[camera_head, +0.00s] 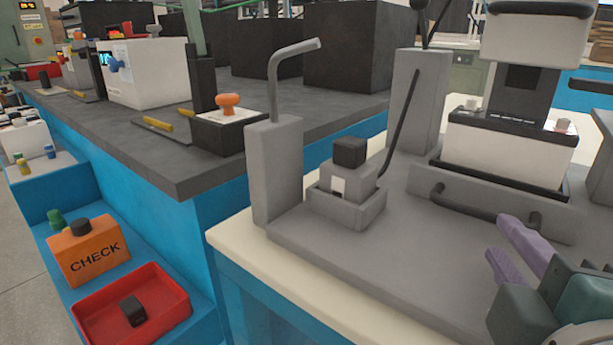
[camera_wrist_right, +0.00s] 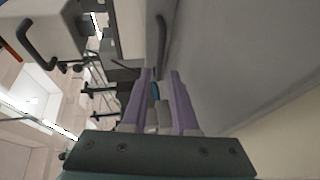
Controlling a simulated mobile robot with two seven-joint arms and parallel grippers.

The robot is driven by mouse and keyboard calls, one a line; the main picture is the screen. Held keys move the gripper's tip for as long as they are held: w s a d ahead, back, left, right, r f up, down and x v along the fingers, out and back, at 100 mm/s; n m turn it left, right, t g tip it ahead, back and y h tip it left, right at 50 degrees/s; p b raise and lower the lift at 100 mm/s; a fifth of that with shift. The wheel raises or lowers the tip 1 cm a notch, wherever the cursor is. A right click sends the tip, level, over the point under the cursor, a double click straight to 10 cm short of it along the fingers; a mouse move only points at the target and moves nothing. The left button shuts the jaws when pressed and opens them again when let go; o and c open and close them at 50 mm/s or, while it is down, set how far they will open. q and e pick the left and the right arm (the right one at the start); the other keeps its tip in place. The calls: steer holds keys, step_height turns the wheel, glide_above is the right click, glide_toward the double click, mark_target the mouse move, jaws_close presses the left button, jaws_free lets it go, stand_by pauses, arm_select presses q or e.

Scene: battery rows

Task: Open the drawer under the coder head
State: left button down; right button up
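The coder head (camera_head: 536,38) is a white block on a dark column above a white and black base at the right of the head view. Under it is a grey drawer front (camera_head: 555,218) with a dark bar handle (camera_head: 470,210). The drawer looks shut. My right gripper (camera_head: 498,237) has purple fingers, parted and empty, just in front of the handle's right part. In the right wrist view the gripper (camera_wrist_right: 159,74) points at the dark handle (camera_wrist_right: 161,38), which lies just beyond the fingertips, apparently not between them. My left gripper is not in view.
A grey post with a bent pipe (camera_head: 275,150) and a small grey fixture with a black block (camera_head: 350,152) stand left of the drawer. The grey plate (camera_head: 400,265) before the drawer is mostly clear. A red tray (camera_head: 165,308) lies lower left.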

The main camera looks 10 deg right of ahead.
mark_target(486, 218)
steer(key=x, duration=0.5)
steer(key=shift+w+d+f, duration=0.1)
steer(key=shift+w+d, duration=0.1)
steer(key=shift+w, duration=0.1)
jaws_close()
stand_by(1.1)
